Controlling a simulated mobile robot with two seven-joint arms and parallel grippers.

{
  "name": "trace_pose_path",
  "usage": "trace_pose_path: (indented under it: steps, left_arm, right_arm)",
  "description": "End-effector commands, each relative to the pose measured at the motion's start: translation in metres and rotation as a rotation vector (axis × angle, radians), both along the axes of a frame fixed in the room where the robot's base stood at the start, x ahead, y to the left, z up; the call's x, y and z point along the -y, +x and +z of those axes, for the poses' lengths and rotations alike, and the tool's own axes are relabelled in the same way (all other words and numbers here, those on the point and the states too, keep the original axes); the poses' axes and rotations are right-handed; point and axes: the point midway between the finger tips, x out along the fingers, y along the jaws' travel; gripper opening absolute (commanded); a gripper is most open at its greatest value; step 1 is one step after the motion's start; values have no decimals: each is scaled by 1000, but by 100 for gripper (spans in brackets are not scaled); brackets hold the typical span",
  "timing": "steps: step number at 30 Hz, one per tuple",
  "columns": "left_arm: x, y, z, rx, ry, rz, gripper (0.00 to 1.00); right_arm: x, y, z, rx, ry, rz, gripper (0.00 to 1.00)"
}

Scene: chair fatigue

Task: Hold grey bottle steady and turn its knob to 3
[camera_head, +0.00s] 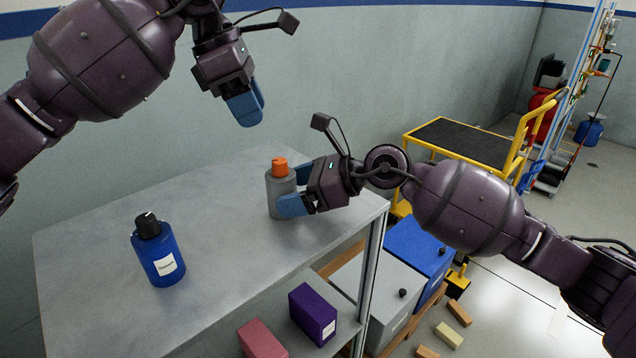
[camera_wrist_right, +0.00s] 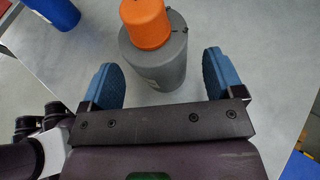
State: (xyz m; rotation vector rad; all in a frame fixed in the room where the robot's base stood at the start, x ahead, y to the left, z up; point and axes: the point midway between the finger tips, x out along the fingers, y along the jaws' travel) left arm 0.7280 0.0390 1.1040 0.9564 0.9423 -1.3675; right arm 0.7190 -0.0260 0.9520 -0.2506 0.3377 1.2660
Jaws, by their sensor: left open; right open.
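The grey bottle (camera_head: 279,194) with an orange knob (camera_head: 280,167) stands upright on the grey table near its back right. In the right wrist view the bottle (camera_wrist_right: 153,68) and its orange knob (camera_wrist_right: 146,22) are just ahead of and between the blue fingers. My right gripper (camera_head: 297,190) is open at the bottle's right side; it also shows in the right wrist view (camera_wrist_right: 158,82). My left gripper (camera_head: 246,104) hangs in the air above the bottle, to its left, with blue fingers pointing down. It is open and holds nothing. The knob's setting cannot be read.
A blue bottle (camera_head: 159,252) with a black cap stands on the table (camera_head: 85,250) at left. Purple (camera_head: 313,314) and pink (camera_head: 262,340) boxes sit on a lower shelf. A yellow cart (camera_head: 462,140) stands behind. The tabletop between the bottles is clear.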

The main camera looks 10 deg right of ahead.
Motion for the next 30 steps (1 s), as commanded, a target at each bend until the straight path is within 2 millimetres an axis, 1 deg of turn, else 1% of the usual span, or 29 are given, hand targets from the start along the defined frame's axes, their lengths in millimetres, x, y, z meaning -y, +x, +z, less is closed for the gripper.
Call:
trace_pose_path:
  steps: [3,6,16,17,30]
  left_arm:
    - [0,0,0,0,0,0,43]
    - [0,0,0,0,0,0,43]
    - [0,0,0,0,0,0,43]
    - [0,0,0,0,0,0,43]
    - [0,0,0,0,0,0,43]
  right_arm:
    - [-10,3,-4,0,0,0,87]
    - [-15,4,-6,0,0,0,87]
    - [-17,5,-7,0,0,0,87]
    - [-17,5,-7,0,-1,0,85]
    - [-17,5,-7,0,0,0,18]
